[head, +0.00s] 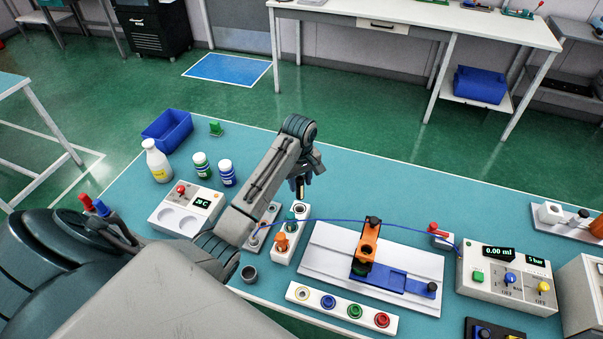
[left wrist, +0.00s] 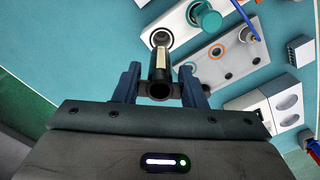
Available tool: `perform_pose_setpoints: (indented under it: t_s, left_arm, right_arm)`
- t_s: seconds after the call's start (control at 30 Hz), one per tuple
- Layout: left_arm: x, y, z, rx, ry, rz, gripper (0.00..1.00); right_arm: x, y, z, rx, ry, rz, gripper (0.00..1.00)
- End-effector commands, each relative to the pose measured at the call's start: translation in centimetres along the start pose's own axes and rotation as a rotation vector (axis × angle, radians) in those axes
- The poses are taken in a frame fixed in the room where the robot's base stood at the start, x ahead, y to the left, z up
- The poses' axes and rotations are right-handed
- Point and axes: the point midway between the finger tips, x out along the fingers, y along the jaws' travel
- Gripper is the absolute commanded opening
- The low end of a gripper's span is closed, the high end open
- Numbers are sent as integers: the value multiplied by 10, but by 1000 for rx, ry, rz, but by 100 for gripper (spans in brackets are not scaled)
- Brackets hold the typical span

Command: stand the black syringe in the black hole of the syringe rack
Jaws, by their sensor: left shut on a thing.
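My left gripper (head: 302,178) is shut on the black syringe (head: 300,188) and holds it about upright. In the left wrist view the syringe (left wrist: 160,70) sits between the two fingers of the left gripper (left wrist: 160,92). The white syringe rack (head: 279,255) is below, with the black hole (head: 299,210) at its far end. The syringe's lower end shows above the black hole in the head view. In the left wrist view the tip lies close to the black-ringed hole (left wrist: 161,39); contact cannot be told. An orange syringe (head: 282,242) stands in the rack's near part.
A grey block (head: 262,222) stands just left of the rack, with a blue cable (head: 335,220) running right past the rack. A white plate with an orange and blue fixture (head: 366,248) is to the right.

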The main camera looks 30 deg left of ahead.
Motion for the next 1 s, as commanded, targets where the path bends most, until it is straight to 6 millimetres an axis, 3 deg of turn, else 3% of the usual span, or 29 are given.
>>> perform_pose_setpoints:
  t_s: [0.7, 1.0]
  left_arm:
    - [39, -2, 1, -5, 0, -1, 15]
    - [41, -1, 1, -4, 0, -1, 15]
  right_arm:
    - [0, 3, -2, -1, 1, 3, 36]
    - [0, 6, -3, -2, 3, 6, 36]
